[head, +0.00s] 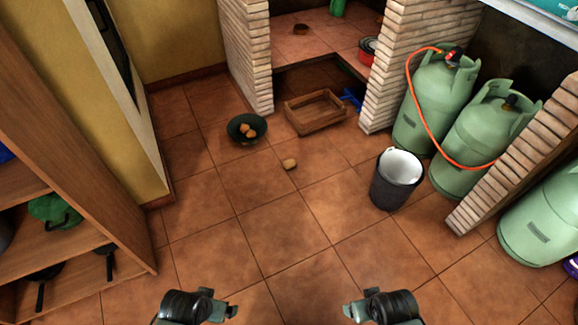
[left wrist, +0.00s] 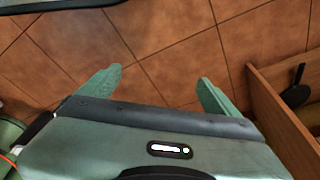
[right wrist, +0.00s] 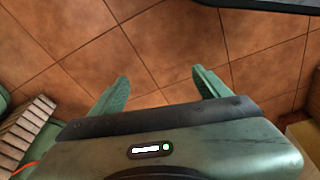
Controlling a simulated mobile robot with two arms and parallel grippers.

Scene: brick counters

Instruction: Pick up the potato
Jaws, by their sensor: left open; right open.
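A small tan potato (head: 290,164) lies alone on the tiled floor in the head view, a little above the middle. My left gripper (head: 220,304) and my right gripper (head: 360,303) are at the bottom edge of the head view, well short of the potato and on either side of its line. The left wrist view shows the left jaws (left wrist: 161,75) apart with only floor between them. The right wrist view shows the right jaws (right wrist: 160,74) apart and empty too. The potato is in neither wrist view.
A dark green bowl (head: 260,129) with brownish round items stands beyond the potato. A wooden crate (head: 316,118) is by the brick counter. A dark bin (head: 391,187) and green gas cylinders (head: 432,105) stand right. Wooden shelves (head: 115,215) line the left. The floor between is clear.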

